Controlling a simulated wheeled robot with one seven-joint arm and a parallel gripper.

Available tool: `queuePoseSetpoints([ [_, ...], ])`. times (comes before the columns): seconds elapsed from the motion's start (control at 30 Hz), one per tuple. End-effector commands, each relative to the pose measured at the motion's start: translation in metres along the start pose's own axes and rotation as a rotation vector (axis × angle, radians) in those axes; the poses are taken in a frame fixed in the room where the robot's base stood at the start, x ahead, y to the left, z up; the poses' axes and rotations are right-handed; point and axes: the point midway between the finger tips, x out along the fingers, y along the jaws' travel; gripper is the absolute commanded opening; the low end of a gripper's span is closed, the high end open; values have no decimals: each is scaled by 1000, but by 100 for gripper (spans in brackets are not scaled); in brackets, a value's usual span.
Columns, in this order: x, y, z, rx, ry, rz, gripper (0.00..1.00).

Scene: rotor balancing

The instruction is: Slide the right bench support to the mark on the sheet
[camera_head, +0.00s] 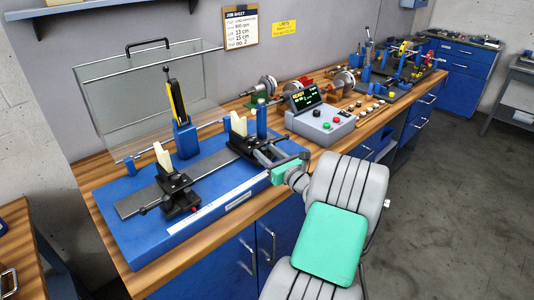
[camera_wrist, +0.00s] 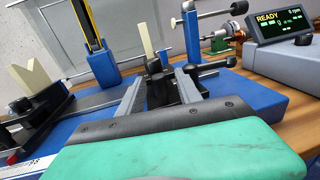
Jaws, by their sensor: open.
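The right bench support is a black block with a cream V-piece (camera_head: 239,125), seated on the grey rail (camera_head: 140,202) of the blue bench base. The wrist view shows it ahead, with its black body (camera_wrist: 158,90) between my fingers. My gripper (camera_head: 262,151) is open, with its two grey fingers on either side of the support; I cannot tell if they touch it. The left support (camera_head: 178,190) stands nearer the rail's left end. A white scale strip (camera_head: 205,203) runs along the base's front edge. The job sheet (camera_head: 240,28) hangs on the wall; it lists 13 cm and 15 cm.
A clear guard (camera_head: 150,95) with a black handle stands behind the base. A blue post with a yellow-and-black upright (camera_head: 178,105) rises behind the rail. A grey console (camera_head: 320,120) reading READY stands to the right. Rotors (camera_head: 262,88) and small parts lie further along the bench.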

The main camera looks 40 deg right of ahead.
Motion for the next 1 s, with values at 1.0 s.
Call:
queuePoseSetpoints([
  [1.0, -78, 0, 0, 0, 0, -1, 41],
])
